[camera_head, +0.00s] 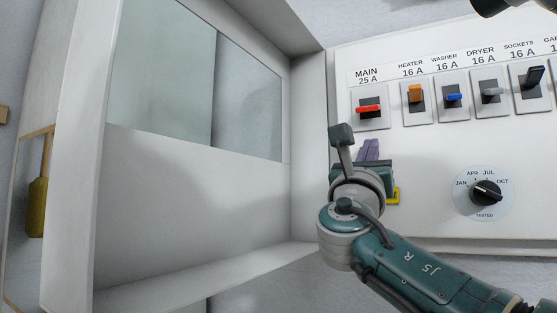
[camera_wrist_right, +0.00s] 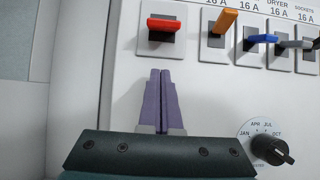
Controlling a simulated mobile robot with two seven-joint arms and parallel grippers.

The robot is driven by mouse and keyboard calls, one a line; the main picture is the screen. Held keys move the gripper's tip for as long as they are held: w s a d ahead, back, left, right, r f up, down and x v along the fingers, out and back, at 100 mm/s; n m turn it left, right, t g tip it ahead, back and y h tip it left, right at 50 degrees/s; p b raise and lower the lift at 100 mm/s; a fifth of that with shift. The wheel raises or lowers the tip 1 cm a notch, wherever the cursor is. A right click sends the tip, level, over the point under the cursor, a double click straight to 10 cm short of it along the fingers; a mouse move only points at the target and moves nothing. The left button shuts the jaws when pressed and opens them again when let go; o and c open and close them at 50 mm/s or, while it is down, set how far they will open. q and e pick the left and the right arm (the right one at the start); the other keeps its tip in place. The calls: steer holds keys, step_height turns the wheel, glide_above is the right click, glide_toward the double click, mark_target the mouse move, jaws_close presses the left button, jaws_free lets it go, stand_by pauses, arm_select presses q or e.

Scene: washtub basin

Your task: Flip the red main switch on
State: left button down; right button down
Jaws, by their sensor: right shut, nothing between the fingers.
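The red main switch (camera_head: 369,108) is a red lever in a dark slot on a pale plate under the label MAIN 25 A. It also shows at the top of the right wrist view (camera_wrist_right: 162,24). I cannot tell for sure whether the lever is up or down. My right gripper (camera_head: 371,147) is just below the switch. Its purple fingers (camera_wrist_right: 160,72) are shut with nothing between them and point up at the switch. A gap shows between the fingertips and the red lever in the wrist view. My left gripper is not in view.
An orange switch (camera_head: 415,93), a blue switch (camera_head: 453,97), a grey one (camera_head: 491,92) and a black one (camera_head: 532,77) stand to the right. A round month dial (camera_head: 486,193) is lower right. The open cabinet door (camera_head: 200,190) is at the left.

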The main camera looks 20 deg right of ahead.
mark_target(368, 109)
step_height(368, 109, up, 3)
steer(key=shift+s+a+f+p, duration=0.1)
steer(key=shift+a+p, duration=0.05)
steer(key=shift+p, duration=0.6)
steer(key=shift+s+a+r, duration=0.25)
steer(key=shift+r, duration=0.35)
